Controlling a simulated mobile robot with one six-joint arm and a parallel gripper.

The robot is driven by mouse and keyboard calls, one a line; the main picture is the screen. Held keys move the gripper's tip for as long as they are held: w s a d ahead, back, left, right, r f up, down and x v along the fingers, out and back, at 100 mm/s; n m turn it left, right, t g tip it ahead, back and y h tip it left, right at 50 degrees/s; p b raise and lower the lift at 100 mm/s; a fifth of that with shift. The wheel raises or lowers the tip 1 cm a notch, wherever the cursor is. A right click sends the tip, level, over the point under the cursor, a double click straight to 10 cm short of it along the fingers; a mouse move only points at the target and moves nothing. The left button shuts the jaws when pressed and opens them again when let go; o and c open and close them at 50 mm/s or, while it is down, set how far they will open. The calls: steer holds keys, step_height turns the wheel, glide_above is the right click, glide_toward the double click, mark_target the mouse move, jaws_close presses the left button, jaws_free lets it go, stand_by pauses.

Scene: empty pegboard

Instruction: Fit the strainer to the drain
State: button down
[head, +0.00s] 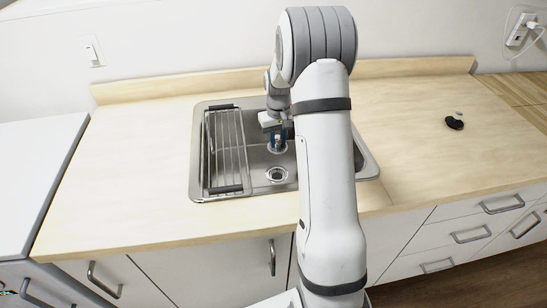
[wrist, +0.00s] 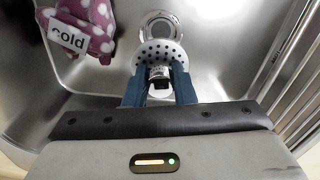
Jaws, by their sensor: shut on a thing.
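The strainer (wrist: 160,54) is a pale round disc with dark holes and a short dark-and-light stem. My gripper (wrist: 159,86) is shut on its stem between two blue fingers. In the head view my gripper (head: 279,136) is inside the sink, with the strainer (head: 277,147) just below the fingers. The drain (head: 276,174) is a round metal opening in the sink floor, nearer the front than the strainer. In the wrist view the drain (wrist: 160,20) shows beyond the strainer, partly covered by it. The gap between strainer and sink floor is hard to tell.
A wire rack (head: 226,150) spans the sink's left side and shows at the right in the wrist view. A pink spotted item labelled "cold" (wrist: 92,22) lies in the sink, hidden behind my arm in the head view. A small black object (head: 454,123) lies on the right counter.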

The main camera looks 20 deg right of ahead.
mark_target(277, 147)
step_height(277, 147, down, 5)
steer(key=shift+a+r+b, duration=0.1)
steer(key=shift+r+b, duration=0.1)
steer(key=shift+b, duration=0.4)
steer(key=shift+s, duration=0.1)
steer(key=shift+s+f+b, duration=0.1)
steer(key=shift+f+b, duration=1.95)
steer(key=shift+f, duration=0.85)
steer(key=shift+f+b, duration=1.05)
steer(key=shift+f, duration=0.25)
steer(key=c, duration=1.1)
jaws_free()
steer(key=shift+r, duration=0.1)
